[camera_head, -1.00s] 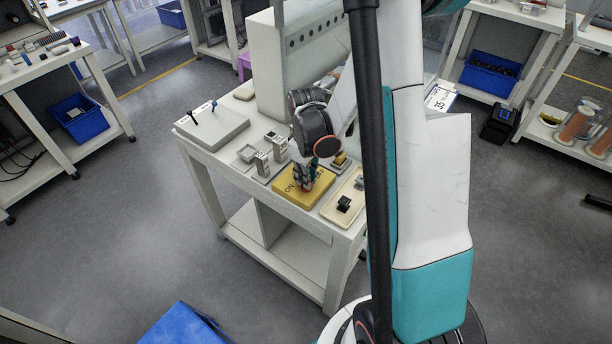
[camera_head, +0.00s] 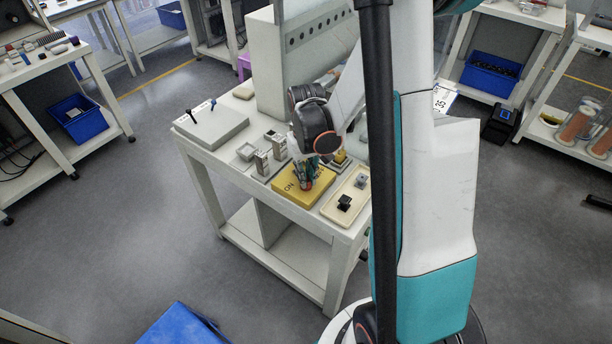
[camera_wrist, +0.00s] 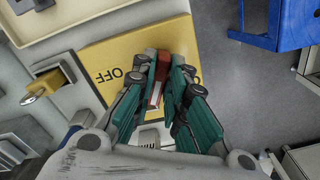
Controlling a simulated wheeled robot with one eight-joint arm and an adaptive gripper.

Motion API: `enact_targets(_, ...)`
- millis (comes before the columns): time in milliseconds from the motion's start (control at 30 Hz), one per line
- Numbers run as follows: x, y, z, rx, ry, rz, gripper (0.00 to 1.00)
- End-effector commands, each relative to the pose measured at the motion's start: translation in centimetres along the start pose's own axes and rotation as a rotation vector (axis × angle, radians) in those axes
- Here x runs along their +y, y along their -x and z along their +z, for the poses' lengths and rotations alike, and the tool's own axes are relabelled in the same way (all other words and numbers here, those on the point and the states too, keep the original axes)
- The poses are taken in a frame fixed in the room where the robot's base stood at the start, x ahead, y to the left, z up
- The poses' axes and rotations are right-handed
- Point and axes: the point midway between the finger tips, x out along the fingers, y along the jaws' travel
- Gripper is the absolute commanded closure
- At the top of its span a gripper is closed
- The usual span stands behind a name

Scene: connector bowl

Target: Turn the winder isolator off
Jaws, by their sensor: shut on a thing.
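The winder isolator is a yellow box (camera_head: 296,198) on the white bench, with a red handle. ON shows on its left side in the head view. In the wrist view its yellow face (camera_wrist: 103,57) carries OFF, upside down, left of the red handle (camera_wrist: 155,92). My gripper (camera_head: 308,182) is over the box, its teal and grey fingers shut on the red handle. It also shows in the wrist view (camera_wrist: 157,68). The fingers hide part of the handle and of the face, so I cannot tell which label the handle points at.
A cream tray (camera_head: 332,212) with a black and a grey piece lies close right of the box. Small grey fittings (camera_head: 262,163) stand to its left. A grey box with two levers (camera_head: 212,126) is farther left. A tall pale cabinet (camera_head: 266,65) stands behind.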

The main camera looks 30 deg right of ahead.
Motion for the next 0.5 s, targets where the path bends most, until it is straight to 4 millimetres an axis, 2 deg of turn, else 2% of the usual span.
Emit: enact_targets(500, 0.0, -0.05, -0.05, 0.001, -0.49, 0.0, 1.0)
